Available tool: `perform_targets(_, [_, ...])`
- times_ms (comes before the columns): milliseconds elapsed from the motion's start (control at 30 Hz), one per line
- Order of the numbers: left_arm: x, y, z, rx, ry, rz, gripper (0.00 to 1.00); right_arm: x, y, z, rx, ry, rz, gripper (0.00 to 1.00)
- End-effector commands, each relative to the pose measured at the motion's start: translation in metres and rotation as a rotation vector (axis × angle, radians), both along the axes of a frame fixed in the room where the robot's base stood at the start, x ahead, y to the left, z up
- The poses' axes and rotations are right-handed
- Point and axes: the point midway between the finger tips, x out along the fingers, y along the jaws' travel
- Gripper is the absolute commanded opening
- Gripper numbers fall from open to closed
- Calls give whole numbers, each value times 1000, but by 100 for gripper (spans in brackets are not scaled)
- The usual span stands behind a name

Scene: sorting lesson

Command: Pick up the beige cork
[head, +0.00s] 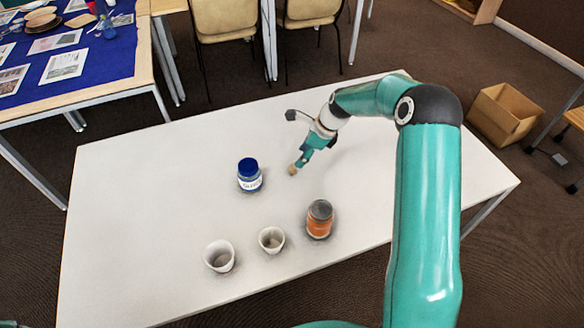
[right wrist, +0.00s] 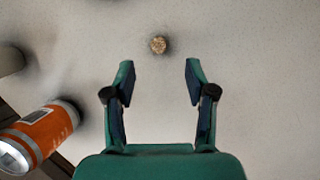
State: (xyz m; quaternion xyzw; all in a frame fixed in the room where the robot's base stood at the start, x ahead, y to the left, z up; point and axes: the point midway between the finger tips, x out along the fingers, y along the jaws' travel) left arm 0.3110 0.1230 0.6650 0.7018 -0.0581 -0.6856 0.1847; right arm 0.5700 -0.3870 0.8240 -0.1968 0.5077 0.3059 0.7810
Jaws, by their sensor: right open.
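The small beige cork (head: 292,171) stands on the white table, just beyond the tips of my right gripper (head: 299,164). In the right wrist view the cork (right wrist: 158,45) shows as a speckled round top, ahead of the gap between the fingertips and nearly centred on it. My right gripper (right wrist: 160,65) is open and empty, its two fingers apart, with bare table between them. In the head view the fingers are small and partly merge with the cork. My left gripper is not in view.
The orange jar also shows in the right wrist view (right wrist: 45,132). Table around the cork is clear.

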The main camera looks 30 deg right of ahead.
Motion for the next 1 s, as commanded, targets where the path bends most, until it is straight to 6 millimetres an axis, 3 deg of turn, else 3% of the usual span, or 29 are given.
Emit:
perform_targets(367, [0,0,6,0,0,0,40,12,12,-27,0,0,4,55])
perform_targets(633, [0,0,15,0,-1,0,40,23,24,-60,0,1,4,55])
perform_targets(933, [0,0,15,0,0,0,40,25,25,-65,-1,-1,4,55])
perform_targets(1000, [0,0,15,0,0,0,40,25,25,-65,-1,-1,4,45])
